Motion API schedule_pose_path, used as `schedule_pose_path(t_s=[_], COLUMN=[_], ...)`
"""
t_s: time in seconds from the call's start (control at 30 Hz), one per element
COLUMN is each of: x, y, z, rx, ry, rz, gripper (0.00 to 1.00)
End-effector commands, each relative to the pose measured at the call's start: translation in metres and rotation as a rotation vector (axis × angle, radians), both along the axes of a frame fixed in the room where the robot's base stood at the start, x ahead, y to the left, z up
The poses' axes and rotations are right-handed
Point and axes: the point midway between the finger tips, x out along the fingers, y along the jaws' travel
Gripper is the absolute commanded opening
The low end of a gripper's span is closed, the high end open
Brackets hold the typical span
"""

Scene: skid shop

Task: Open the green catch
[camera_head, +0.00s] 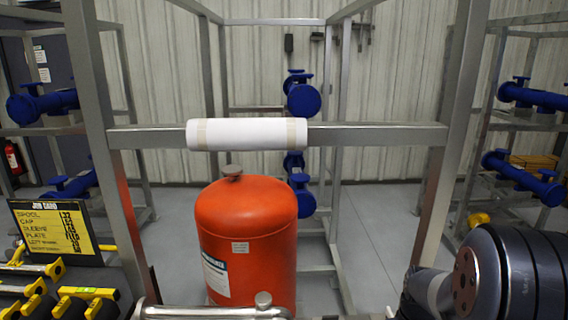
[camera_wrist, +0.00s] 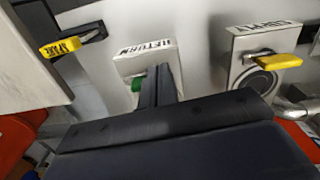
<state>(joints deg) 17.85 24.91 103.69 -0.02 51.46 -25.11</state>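The green catch (camera_wrist: 137,84) shows in the wrist view as a small green piece beneath the white block marked RETURN (camera_wrist: 145,57). Most of it is hidden behind my fingers. My gripper (camera_wrist: 161,72) has its two dark fingers close together, just right of the green piece and over the lower part of the RETURN block. I see nothing held between them. Whether a finger touches the catch I cannot tell. In the head view the catch and my gripper do not show; part of my arm is at the lower right.
In the wrist view, a yellow handle (camera_wrist: 276,62) sits on the SUPPLY block (camera_wrist: 262,36) to the right, and a yellow SPARE tag (camera_wrist: 60,47) hangs at left. In the head view, a red tank (camera_head: 246,235) stands behind a metal frame with a white roll (camera_head: 246,134).

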Motion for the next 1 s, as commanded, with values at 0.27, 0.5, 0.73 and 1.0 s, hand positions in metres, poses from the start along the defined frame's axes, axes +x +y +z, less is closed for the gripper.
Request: schedule_pose_path(t_s=[0.27,0.5,0.73,1.0], x=[0.000,0.000,0.000,0.000], y=[0.000,0.000,0.000,0.000], z=[0.013,0.033,0.051,0.071], rx=[-0.001,-0.001,-0.001,0.000], ry=[-0.003,-0.002,-0.002,-0.002], rz=[0.000,0.000,0.001,0.000], gripper=[0.00,0.00,0.00,0.00])
